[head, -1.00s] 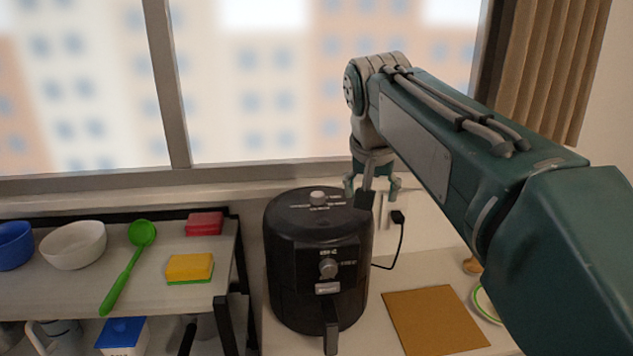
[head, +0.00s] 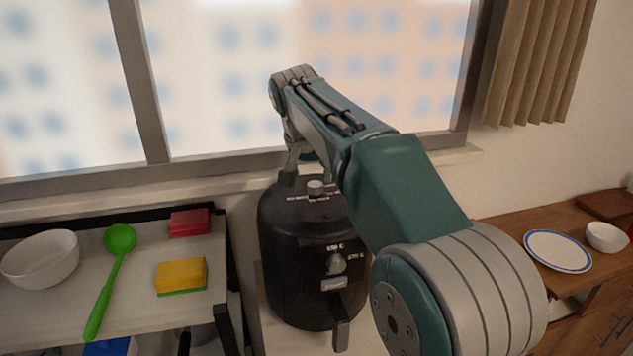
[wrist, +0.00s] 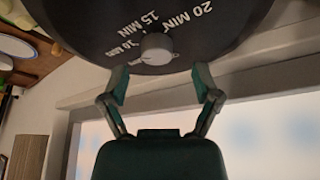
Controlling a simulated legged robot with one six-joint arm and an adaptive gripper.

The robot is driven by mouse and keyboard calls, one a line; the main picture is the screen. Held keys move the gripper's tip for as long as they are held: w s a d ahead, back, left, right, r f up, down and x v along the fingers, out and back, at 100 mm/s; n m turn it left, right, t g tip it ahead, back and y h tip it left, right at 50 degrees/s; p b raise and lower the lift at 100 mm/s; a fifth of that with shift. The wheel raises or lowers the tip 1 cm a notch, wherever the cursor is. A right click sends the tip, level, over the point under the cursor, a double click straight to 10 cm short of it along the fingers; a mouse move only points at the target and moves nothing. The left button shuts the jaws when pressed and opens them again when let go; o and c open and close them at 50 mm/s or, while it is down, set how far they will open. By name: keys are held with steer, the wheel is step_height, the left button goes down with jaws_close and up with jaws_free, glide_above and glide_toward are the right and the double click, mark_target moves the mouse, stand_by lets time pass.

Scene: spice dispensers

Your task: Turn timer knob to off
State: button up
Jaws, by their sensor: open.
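A black air fryer (head: 300,235) stands on the counter beneath the window. The grey timer knob (head: 316,187) is on its top, among white minute labels. In the wrist view, the timer knob (wrist: 157,48) has legible 15 MIN and 20 MIN labels beside it; its exact setting is unclear. My gripper (wrist: 160,80) is open and empty, its two fingers spread on either side of the knob's line and apart from it. In the head view, my gripper (head: 303,172) is at the back edge of the fryer's top, partly hidden by my arm.
A second knob (head: 336,263) and a handle (head: 341,335) are on the fryer's front. A shelf at left holds a white bowl (head: 40,259), a green ladle (head: 119,240), a yellow sponge (head: 181,275) and a red block (head: 189,222). A plate (head: 557,251) lies at right.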

mark_target(315, 185)
steer(key=shift+w+a+f, duration=0.25)
steer(key=shift+a+f, duration=0.15)
steer(key=shift+f, duration=0.2)
steer(key=shift+w+a+f, duration=0.2)
steer(key=shift+a+f, duration=0.15)
steer(key=shift+f, duration=0.2)
steer(key=shift+d+f, duration=0.2)
steer(key=shift+d, duration=0.1)
steer(key=d, duration=0.2)
steer(key=shift+w+d, duration=0.15)
steer(key=shift+d, duration=0.25)
steer(key=shift+a, duration=0.3)
steer(key=c, duration=0.7)
steer(key=shift+a, duration=0.4)
steer(key=c, duration=0.4)
steer(key=shift+a+f, duration=0.15)
steer(key=shift+a, duration=0.15)
jaws_close()
steer(key=shift+d, duration=0.4)
